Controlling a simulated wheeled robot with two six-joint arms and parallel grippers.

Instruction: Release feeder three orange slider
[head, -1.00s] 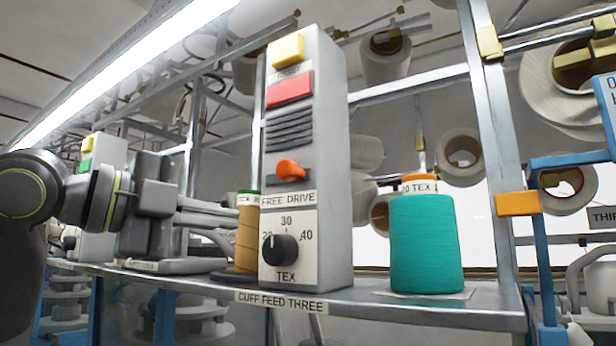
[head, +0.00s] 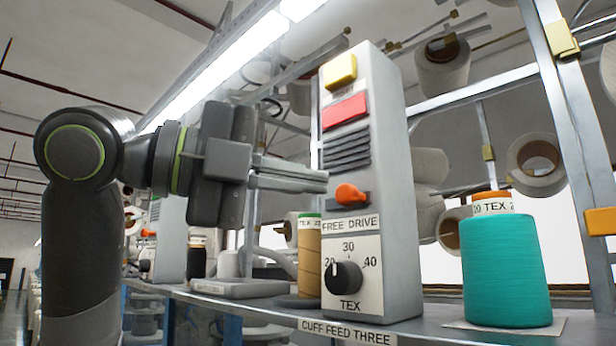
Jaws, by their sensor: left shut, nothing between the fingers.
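The orange slider (head: 351,194) sits in a dark slot on the front of the grey feeder unit (head: 390,180), just above the FREE DRIVE label (head: 350,224). The shelf label below reads CUFF FEED THREE (head: 347,332). My left gripper (head: 327,182) comes in from the left, shut and empty. Its fingertips are level with the slider's upper part and a little to its left in the picture. I cannot tell whether they touch the unit. My right gripper is not in view.
The unit also carries a yellow block (head: 340,71), a red button (head: 345,110) and a black TEX dial (head: 343,278). A teal yarn cone (head: 506,270) stands to the right, a tan cone (head: 309,256) behind left. Metal frame posts rise at the right.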

